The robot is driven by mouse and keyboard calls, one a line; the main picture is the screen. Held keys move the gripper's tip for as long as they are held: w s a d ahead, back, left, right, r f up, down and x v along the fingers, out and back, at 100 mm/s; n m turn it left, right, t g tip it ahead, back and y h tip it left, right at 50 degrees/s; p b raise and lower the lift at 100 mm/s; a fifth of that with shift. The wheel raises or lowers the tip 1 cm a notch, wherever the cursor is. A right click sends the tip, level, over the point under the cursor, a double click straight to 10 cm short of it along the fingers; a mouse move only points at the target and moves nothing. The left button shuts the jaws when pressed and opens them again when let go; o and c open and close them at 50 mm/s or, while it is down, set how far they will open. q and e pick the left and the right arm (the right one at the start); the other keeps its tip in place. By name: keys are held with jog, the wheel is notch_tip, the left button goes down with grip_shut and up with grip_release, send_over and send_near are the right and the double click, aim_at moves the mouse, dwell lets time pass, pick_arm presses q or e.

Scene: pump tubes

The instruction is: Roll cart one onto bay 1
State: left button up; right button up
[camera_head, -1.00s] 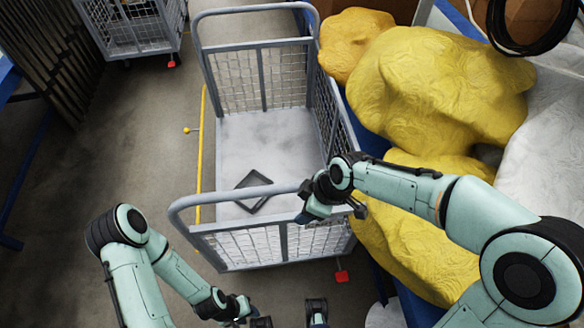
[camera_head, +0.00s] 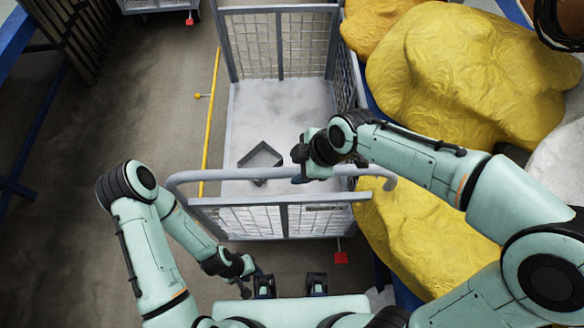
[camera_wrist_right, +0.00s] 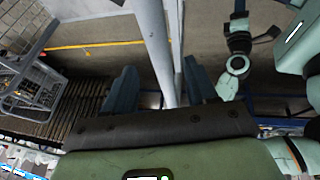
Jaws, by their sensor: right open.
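A grey wire-mesh cart (camera_head: 362,196) stands in front of me, with a pale floor and a curved push rail (camera_head: 235,175) on its near side. A dark square frame lies on its floor (camera_head: 262,155). My right gripper (camera_head: 300,168) is at the rail. In the right wrist view, its two fingers (camera_wrist_right: 160,92) are apart with a grey tube (camera_wrist_right: 152,35) passing between them. My left gripper (camera_head: 250,278) is low in front of the cart, apart from the rail; its fingers are too small to read. I see no marking that identifies bay 1.
A yellow bar (camera_head: 211,120) runs along the cart's left side. Yellow sacks (camera_head: 455,75) are piled close on the right. A red pedal (camera_head: 341,258) is at the cart's near right corner. Another cart (camera_head: 150,5) stands at the far left. Floor at left is open.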

aim_at(291, 171)
jog(key=shift+x, duration=2.25)
jog(key=shift+c, duration=0.3)
grip_shut()
